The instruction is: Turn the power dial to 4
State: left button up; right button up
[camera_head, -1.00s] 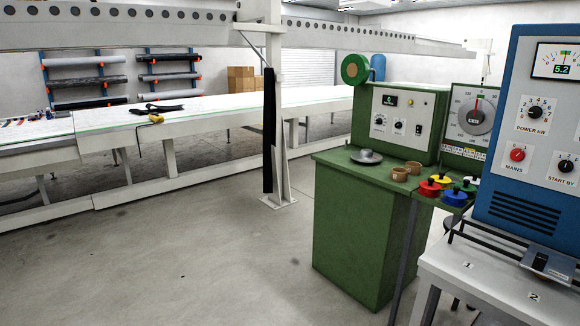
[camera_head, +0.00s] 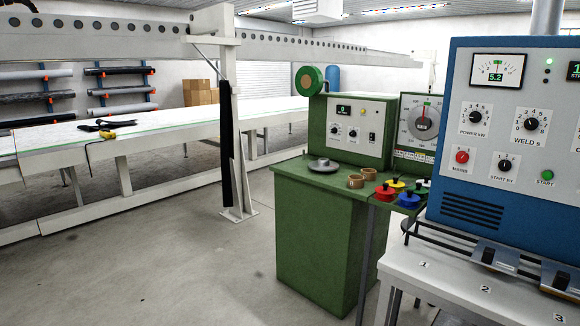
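The power dial (camera_head: 474,117) is a black knob on a white plate marked "POWER kW", at the upper left of the blue welder panel (camera_head: 450,150) on the right of the view. Its numbers and pointer are too small to read surely. Below are a red "MAINS" knob (camera_head: 462,157), a black "START BY" knob (camera_head: 506,165) and a green "START" button (camera_head: 547,175). Neither of my grippers is in view.
A white table (camera_head: 400,262) with numbered spots and metal clamps stands before the welder. Left of it is a green cabinet (camera_head: 318,235) with a control box and coloured knobs. A white post (camera_head: 236,160) and long bench (camera_head: 150,150) stand farther left. The floor at front left is clear.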

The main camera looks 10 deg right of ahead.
aim_at(475, 117)
jog(key=z, duration=1.5)
jog(key=i+l, duration=0.15)
jog(key=i, duration=0.25)
jog(key=i+l, duration=0.2)
jog(key=i, duration=0.25)
